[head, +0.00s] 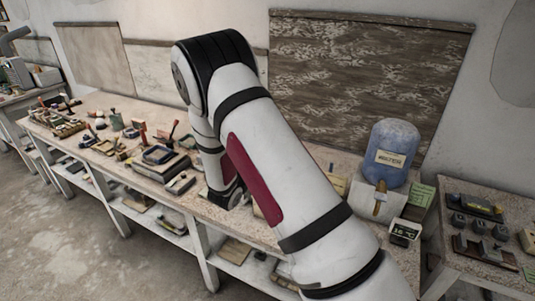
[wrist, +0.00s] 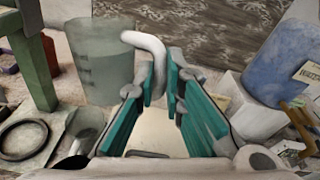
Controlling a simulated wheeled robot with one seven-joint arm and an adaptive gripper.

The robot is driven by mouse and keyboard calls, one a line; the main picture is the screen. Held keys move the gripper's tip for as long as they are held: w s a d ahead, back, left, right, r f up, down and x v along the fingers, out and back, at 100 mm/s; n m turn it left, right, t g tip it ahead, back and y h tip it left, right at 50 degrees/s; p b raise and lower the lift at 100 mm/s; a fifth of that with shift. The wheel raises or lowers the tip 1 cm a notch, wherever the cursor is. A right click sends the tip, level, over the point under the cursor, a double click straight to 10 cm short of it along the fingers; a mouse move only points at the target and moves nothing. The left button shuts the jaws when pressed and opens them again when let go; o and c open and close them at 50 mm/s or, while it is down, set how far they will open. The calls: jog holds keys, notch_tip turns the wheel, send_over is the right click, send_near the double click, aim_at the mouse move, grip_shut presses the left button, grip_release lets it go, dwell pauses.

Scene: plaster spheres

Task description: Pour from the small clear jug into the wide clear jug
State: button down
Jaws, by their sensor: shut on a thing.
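In the wrist view my gripper (wrist: 166,80) has its teal-padded fingers closed around a white curved handle. The handle joins the upper right of a clear, slightly cloudy jug (wrist: 98,65) with faint marks, which I take to be the small clear jug. It looks about upright, and I cannot tell whether it touches the bench. A smaller-looking clear vessel (wrist: 88,126) shows at the lower left; I cannot tell whether it is the wide clear jug. In the head view my arm hides the gripper and both jugs.
A blue water bottle (head: 390,150) stands at the right on the long bench (head: 100,105), with a small display (head: 404,231) near it. Tools and boxes crowd the bench's left half. In the wrist view a green stand (wrist: 32,65) and dark ring (wrist: 22,138) are at left.

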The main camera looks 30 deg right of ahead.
notch_tip(320, 180, down, 6)
jog(key=n+g+b, duration=0.1)
jog(key=n+y+b, duration=0.1)
jog(key=shift+w+r+g+b, duration=0.15)
jog(key=shift+r+g+b, duration=0.15)
jog(key=shift+g, duration=0.1)
jog(key=shift+w+r+n+g, duration=0.15)
jog(key=shift+r+n+g, duration=0.15)
jog(key=shift+r+n, duration=0.25)
dwell(0.5)
jog(key=shift+w+r+n+g+b, duration=0.25)
jog(key=shift+r+n+g+b, duration=0.1)
jog(key=shift+r+b, duration=0.15)
dwell(0.4)
